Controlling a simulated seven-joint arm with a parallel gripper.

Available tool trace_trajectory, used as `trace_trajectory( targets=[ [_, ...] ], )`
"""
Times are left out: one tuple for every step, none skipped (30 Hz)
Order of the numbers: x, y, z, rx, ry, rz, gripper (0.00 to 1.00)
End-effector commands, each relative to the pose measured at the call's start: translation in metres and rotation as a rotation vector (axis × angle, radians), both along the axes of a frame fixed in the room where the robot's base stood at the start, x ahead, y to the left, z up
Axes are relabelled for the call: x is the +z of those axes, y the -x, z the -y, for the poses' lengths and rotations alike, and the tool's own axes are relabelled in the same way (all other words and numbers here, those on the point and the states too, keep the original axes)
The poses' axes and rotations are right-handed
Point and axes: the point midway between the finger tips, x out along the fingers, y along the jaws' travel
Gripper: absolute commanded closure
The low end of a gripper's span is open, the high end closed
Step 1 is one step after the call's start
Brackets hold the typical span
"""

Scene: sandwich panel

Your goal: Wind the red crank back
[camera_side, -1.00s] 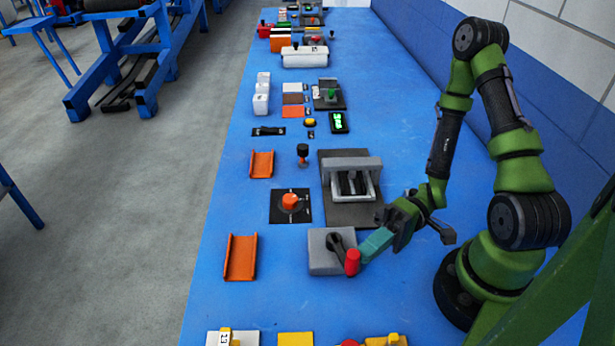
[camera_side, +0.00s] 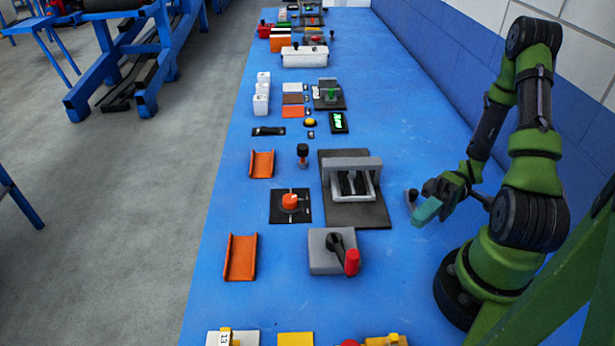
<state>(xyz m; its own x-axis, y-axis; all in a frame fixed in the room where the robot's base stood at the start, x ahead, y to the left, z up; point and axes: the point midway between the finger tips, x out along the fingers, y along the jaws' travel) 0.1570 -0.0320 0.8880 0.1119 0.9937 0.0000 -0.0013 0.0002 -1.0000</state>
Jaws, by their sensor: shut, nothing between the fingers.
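The red crank handle (camera_side: 352,262) stands at the end of a dark crank arm (camera_side: 337,244) on a grey box (camera_side: 320,262) near the front of the blue bench. The crank arm points to the lower right of the box. My gripper (camera_side: 420,216), with teal fingers, is up and to the right of the crank, apart from it. Its fingers are shut and empty.
A dark plate with a grey frame (camera_side: 352,165) stands behind the crank box. An orange knob (camera_side: 290,202) on a black plate and orange channels (camera_side: 241,257) lie to the left. Bare blue bench (camera_side: 395,290) lies right of the crank.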

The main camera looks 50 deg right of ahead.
Motion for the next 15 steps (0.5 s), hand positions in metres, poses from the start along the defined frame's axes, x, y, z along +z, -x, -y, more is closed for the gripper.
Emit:
trace_trajectory(
  targets=[
    [0.003,0.0,0.002,0.001,0.001,0.001,1.0],
    [0.006,0.0,0.002,0.001,0.002,0.001,1.0],
    [0.011,0.0,0.003,0.001,0.003,0.002,1.0],
    [0.017,0.0,0.003,0.0,0.003,0.003,1.0],
    [0.023,0.001,0.002,0.001,0.005,0.002,1.0],
    [0.031,0.001,0.002,0.001,0.006,0.003,1.0],
    [0.037,0.0,0.003,0.001,0.005,0.003,1.0],
    [0.043,0.0,0.002,0.001,0.007,0.004,1.0],
    [0.052,0.001,0.002,0.001,0.008,0.004,1.0],
    [0.051,0.001,0.002,0.004,-0.003,-0.046,1.0],
    [0.05,0.001,0.002,0.007,-0.012,-0.099,1.0],
    [0.05,0.001,0.001,0.01,-0.02,-0.168,1.0],
    [0.05,0.001,0.001,0.013,-0.026,-0.218,1.0],
    [0.05,0.001,0.001,0.015,-0.031,-0.271,1.0],
    [0.049,0.001,0.001,0.017,-0.038,-0.344,1.0]
  ],
)
